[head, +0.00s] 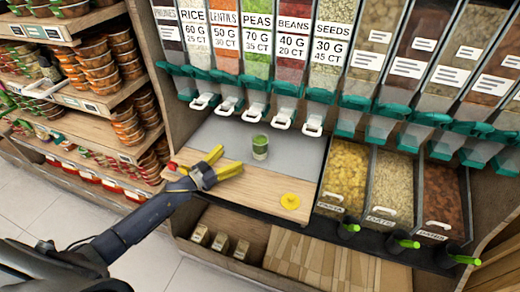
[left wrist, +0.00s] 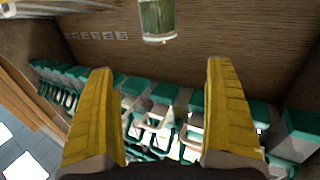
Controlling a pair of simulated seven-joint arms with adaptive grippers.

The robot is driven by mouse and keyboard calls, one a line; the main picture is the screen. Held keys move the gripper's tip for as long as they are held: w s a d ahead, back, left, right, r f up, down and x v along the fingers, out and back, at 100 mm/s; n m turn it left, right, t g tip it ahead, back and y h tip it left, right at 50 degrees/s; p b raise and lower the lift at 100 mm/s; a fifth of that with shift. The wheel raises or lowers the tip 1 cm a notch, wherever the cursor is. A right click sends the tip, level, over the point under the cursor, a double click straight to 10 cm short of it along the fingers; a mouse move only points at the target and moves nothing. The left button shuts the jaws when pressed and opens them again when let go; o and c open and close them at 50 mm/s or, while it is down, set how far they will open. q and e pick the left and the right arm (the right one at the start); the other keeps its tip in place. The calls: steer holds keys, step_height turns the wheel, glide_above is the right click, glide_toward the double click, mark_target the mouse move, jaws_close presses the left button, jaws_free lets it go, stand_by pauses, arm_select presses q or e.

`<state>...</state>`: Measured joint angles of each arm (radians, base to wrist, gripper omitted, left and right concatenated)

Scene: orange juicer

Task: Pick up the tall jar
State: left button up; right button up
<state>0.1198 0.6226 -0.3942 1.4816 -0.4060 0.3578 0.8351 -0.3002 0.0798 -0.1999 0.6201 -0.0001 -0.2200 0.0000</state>
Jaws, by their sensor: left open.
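A jar (head: 260,147) with green contents stands upright on the grey surface below the dispensers in the head view. It also shows at the top edge of the left wrist view (left wrist: 157,20), partly cut off. My left gripper (head: 228,161) has yellow fingers and is just left of the jar, over the counter. Its fingers are spread wide and empty in the left wrist view (left wrist: 160,70). The jar is beyond the fingertips, not between them. My right gripper is not in view.
A yellow round object (head: 290,201) lies on the wooden counter edge (head: 262,192). Dispensers with teal spouts (head: 255,82) hang above the jar. Open bins (head: 343,174) of dry goods stand right. A small red object (head: 172,166) is left of my gripper. Shelves (head: 95,100) of tubs are left.

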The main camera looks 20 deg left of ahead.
mark_target(260, 138)
arm_select(q)
steer(key=x, duration=1.6)
steer(key=shift+a, duration=0.1)
steer(key=shift+w, duration=0.1)
steer(key=c, duration=1.7)
